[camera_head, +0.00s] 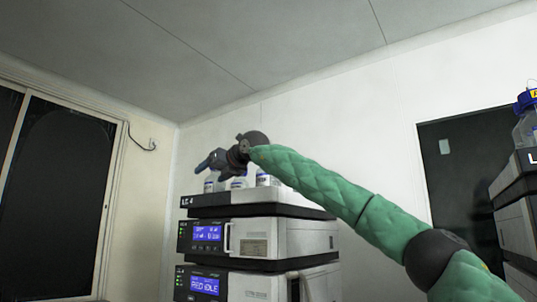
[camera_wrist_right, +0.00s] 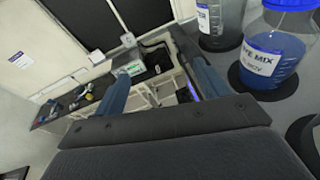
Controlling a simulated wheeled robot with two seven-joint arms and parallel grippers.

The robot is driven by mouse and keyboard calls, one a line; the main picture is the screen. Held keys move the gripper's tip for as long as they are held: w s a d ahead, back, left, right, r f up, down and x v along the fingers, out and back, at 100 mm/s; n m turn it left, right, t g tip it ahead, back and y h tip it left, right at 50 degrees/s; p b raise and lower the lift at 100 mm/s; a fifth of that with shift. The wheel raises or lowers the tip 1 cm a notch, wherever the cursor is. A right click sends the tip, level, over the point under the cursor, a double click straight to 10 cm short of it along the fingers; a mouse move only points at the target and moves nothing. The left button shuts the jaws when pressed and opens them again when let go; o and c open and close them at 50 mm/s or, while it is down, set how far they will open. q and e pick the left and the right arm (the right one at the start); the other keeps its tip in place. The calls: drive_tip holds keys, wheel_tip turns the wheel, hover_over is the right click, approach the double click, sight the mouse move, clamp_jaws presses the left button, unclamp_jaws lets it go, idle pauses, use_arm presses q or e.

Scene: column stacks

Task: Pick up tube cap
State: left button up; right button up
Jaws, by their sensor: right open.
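My right gripper (camera_head: 213,167) is at the top of the instrument stack, among the bottles on its top tray (camera_head: 285,198). In the right wrist view, the two blue fingers of this gripper (camera_wrist_right: 160,70) are spread apart, with nothing between them but the distant room. No separate tube cap can be made out. A bottle with blue liquid (camera_wrist_right: 272,60) stands to the right of the fingers, apart from them, and a blue cap (camera_wrist_right: 290,4) shows on it at the top edge. My left gripper is not in view.
A clear bottle (camera_wrist_right: 222,22) stands beyond the blue one. Small white-labelled bottles (camera_head: 262,179) sit on the tray under my right arm. Another stack (camera_head: 512,225) with a blue-capped bottle is at the right edge. A cluttered bench (camera_wrist_right: 60,112) lies far off.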

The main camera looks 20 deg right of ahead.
drive_tip(key=s+d+r+m+t+h, duration=0.1)
drive_tip(key=s+d+r+m+h, duration=0.2)
drive_tip(key=d+r, duration=0.45)
drive_tip(key=s+d+r+t+h, duration=0.1)
drive_tip(key=s+d+r+h, duration=0.25)
drive_tip(key=d+r, duration=0.4)
drive_tip(key=shift+m+g+h, duration=0.75)
drive_tip(key=shift+m+g, duration=0.05)
drive_tip(key=shift+m, duration=0.1)
drive_tip(key=w+d+f+p, duration=0.1)
drive_tip(key=w+f, duration=0.1)
drive_tip(key=w+d+f+p, duration=0.1)
drive_tip(key=w+f+p, duration=0.1)
drive_tip(key=w+d+f+p, duration=0.1)
drive_tip(key=w+f, duration=0.1)
drive_tip(key=shift+w+d, duration=0.3)
drive_tip(key=shift+w, duration=0.1)
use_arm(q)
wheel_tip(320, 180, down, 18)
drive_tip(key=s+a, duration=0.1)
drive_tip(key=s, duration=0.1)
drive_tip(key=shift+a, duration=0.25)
use_arm(e)
drive_tip(key=shift+c, duration=0.2)
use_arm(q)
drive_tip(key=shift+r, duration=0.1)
use_arm(e)
drive_tip(key=c, duration=0.9)
